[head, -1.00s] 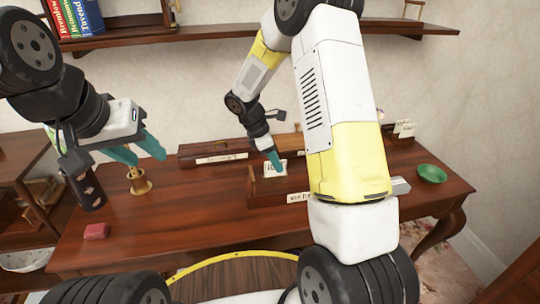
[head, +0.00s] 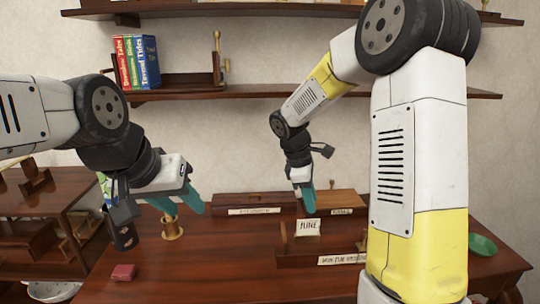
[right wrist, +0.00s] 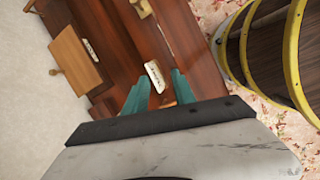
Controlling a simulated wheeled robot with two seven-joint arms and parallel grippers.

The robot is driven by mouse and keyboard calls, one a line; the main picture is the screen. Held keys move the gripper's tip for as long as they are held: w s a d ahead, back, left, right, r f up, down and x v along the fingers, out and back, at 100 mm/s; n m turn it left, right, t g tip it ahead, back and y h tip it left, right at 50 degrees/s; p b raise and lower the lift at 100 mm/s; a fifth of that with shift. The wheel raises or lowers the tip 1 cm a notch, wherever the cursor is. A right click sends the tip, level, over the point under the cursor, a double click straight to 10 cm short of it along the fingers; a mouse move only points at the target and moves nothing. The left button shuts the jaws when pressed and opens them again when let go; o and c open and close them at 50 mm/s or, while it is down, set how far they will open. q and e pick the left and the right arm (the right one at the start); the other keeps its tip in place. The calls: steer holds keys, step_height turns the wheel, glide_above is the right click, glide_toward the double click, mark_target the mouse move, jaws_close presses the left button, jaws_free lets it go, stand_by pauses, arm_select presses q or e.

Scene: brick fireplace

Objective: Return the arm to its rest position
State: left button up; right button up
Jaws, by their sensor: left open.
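My right arm stands large at the right of the head view, and its gripper (head: 309,200) points down above a small upright lettered card (head: 309,227) on the desk. In the right wrist view its two teal fingers (right wrist: 160,92) are apart with nothing between them; a white label (right wrist: 155,76) shows beyond the gap. My left gripper (head: 180,204) is at the left of the head view, with teal fingers open above the desk, close to a brass cup (head: 172,228). Whether its fingers touch the cup cannot be told.
A wall shelf (head: 260,91) with books (head: 138,62) is behind the arms. The desk's front middle is clear.

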steer(key=s+r+m+t+y, duration=0.2)
steer(key=s+r+m, duration=0.4)
steer(key=s, duration=0.4)
steer(key=s+r+m+t+y, duration=0.3)
steer(key=s+r+m, duration=0.4)
steer(key=s, duration=0.3)
steer(key=shift+s+r+m+t+y, duration=0.2)
steer(key=shift+s+m+t+y, duration=0.15)
steer(key=shift+m, duration=0.35)
steer(key=shift+a, duration=0.1)
